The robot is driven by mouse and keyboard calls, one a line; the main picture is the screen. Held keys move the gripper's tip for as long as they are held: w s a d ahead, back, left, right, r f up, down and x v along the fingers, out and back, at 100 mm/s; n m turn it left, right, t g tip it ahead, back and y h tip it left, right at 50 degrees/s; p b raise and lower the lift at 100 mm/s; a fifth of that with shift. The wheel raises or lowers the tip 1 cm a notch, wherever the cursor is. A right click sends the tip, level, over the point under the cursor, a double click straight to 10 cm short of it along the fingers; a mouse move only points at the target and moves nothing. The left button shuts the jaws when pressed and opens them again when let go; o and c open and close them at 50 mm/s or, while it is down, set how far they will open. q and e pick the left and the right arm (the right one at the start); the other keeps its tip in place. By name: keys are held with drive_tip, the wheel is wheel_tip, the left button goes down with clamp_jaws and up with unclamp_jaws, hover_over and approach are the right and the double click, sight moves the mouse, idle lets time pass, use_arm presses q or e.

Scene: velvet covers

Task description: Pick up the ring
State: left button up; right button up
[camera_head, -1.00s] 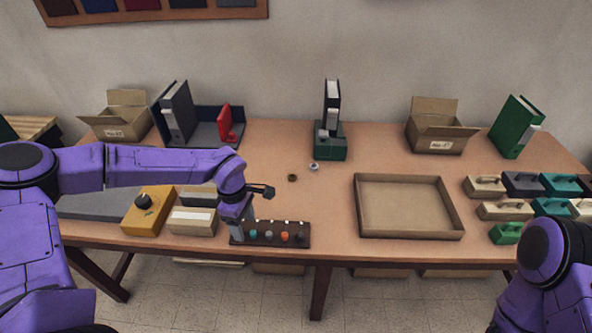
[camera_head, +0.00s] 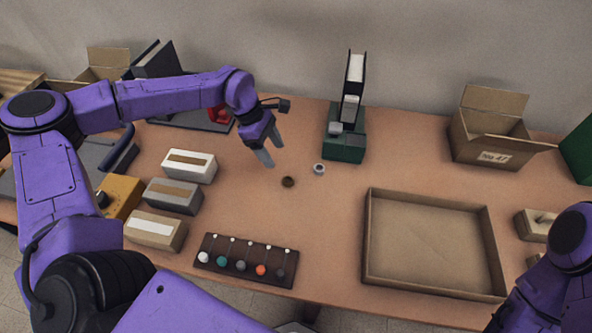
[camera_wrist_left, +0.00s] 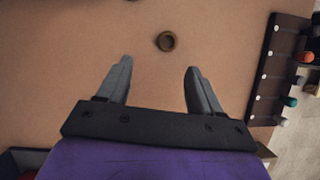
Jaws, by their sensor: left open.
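A small brown ring-like piece (camera_head: 288,182) with a dark middle lies on the table. It also shows in the left wrist view (camera_wrist_left: 166,41), ahead of the fingertips and roughly centred between them. A small silver-grey round piece (camera_head: 319,169) with a dark centre lies just right of it; I cannot tell for sure which is the task's ring. My left gripper (camera_head: 272,152) is open and empty above the table, a little up and left of the brown piece, touching neither. Its parted fingers (camera_wrist_left: 159,66) show in the wrist view. My right gripper is out of view.
A dark rack (camera_head: 246,260) with several coloured knobs lies near the front edge. An empty shallow tray (camera_head: 375,250) is at right. A green stand with a binder (camera_head: 344,146) is behind the pieces. Boxes (camera_head: 190,166) stand at left. The table around the pieces is clear.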

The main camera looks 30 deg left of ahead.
sight(289, 180)
use_arm(q)
drive_tip(key=d+f, duration=0.1)
drive_tip(key=s+f, duration=0.1)
drive_tip(key=f, duration=0.1)
drive_tip(key=shift+s+d+p, duration=0.2)
drive_tip(key=shift+d+p, duration=0.15)
drive_tip(key=shift+d, duration=0.05)
drive_tip(key=x, duration=0.2)
drive_tip(key=p+x, duration=0.2)
drive_tip(key=x, duration=0.1)
drive_tip(key=shift+w+d+f, duration=0.15)
drive_tip(key=shift+w+f, duration=0.1)
drive_tip(key=shift+w, duration=0.05)
drive_tip(key=shift+d+f, duration=0.1)
drive_tip(key=shift+s, duration=0.15)
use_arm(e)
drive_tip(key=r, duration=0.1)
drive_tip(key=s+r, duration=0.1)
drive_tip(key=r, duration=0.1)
use_arm(q)
drive_tip(key=c, duration=1.1)
